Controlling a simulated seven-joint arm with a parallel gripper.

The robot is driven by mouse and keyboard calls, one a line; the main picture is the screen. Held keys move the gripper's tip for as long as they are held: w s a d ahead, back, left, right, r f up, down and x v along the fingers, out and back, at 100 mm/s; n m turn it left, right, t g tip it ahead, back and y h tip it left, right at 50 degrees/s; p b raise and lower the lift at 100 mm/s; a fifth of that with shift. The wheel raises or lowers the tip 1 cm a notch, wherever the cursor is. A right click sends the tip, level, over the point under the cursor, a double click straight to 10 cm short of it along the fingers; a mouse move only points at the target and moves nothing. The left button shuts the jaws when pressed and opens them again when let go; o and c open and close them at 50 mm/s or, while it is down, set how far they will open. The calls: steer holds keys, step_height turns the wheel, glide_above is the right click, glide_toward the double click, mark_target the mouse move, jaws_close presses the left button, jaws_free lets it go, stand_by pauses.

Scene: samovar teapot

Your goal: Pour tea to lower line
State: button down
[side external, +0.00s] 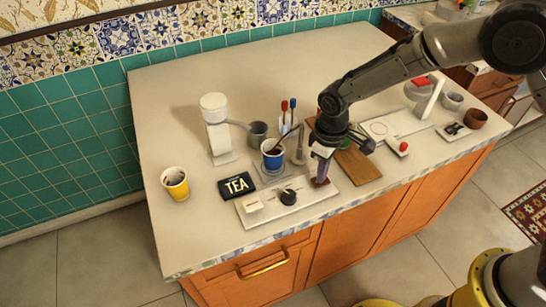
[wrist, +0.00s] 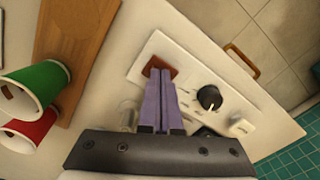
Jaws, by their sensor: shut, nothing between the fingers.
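My gripper (side external: 321,178) is shut and empty, pointing down at the red-brown square button (side external: 316,184) on the white control panel (side external: 262,216). In the wrist view my purple fingertips (wrist: 160,74) overlap the lower edge of this button (wrist: 163,65); I cannot tell if they press it. The panel also has a black knob (side external: 288,197) and a small white switch (side external: 252,204). A blue cup (side external: 272,162) with a white band stands upright behind the panel, with a brown stick at its top. Its fill level and any line are not readable. A TEA sign (side external: 237,186) lies left of the panel.
A yellow cup (side external: 175,186) stands at the left. A wooden board (side external: 360,168) lies to the right; green (wrist: 35,82) and red (wrist: 32,135) cups show in the wrist view.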

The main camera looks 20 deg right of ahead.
stand_by(0.4)
steer(key=shift+r, duration=2.5)
steer(key=shift+w+d+r, duration=0.2)
steer(key=shift+d, duration=0.05)
steer(key=s+d+r+m+t, duration=0.1)
steer(key=s+d+r+t, duration=0.1)
steer(key=d+r, duration=0.6)
steer(key=s+d+r+m+t, duration=0.2)
steer(key=s+d+r, duration=0.1)
steer(key=r, duration=0.8)
steer(key=s+d+r+m+t, duration=0.1)
steer(key=s+d+r, duration=0.15)
steer(key=s, duration=0.35)
steer(key=s+d+r+m+t, duration=0.1)
steer(key=s+d, duration=0.3)
steer(key=s, duration=0.2)
steer(key=s+f+m, duration=0.1)
steer(key=s+f, duration=0.3)
steer(key=s, duration=0.4)
steer(key=shift+d+f, duration=0.35)
